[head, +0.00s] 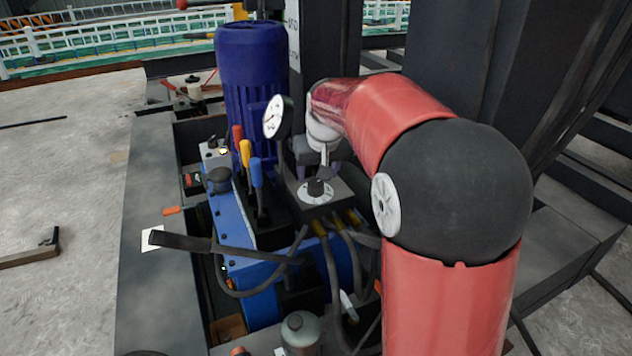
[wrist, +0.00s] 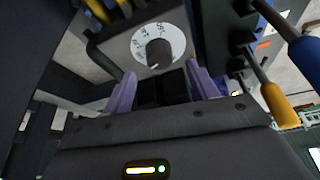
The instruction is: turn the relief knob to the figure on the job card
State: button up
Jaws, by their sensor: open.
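The relief knob (head: 316,188) is a black knob on a round white dial plate (head: 307,196), on a dark block of the pump unit. In the wrist view the knob (wrist: 158,53) stands on the dial (wrist: 138,43), whose figures are too small to read surely. My gripper (wrist: 163,82) is open, its two purple fingers spread and apart from the knob, which lies just beyond the fingertips. In the head view my gripper hangs just above the knob, partly hidden by my arm. A white card (head: 151,241) lies on the grey frame, partly under a dark lever; no figure on it is legible.
A pressure gauge (head: 277,117) stands close left of my gripper. Red, yellow and blue levers (head: 257,173) rise left of the knob. A blue motor (head: 251,70) stands behind. Hoses (head: 332,262) run below the block, and a dark column (head: 446,60) rises behind my arm.

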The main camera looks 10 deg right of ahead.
aim_at(316, 183)
jog(key=x, duration=0.5)
jog(key=shift+s, duration=0.1)
jog(key=shift+c, duration=0.2)
jog(key=c, duration=1)
jog(key=shift+o, duration=0.2)
jog(key=shift+d+f+n+y+b, duration=0.1)
jog(key=shift+n+y+b, duration=0.45)
jog(key=shift+n, duration=0.55)
jog(key=shift+n+y, duration=0.25)
jog(key=shift+n, duration=0.65)
jog(key=o, duration=1)
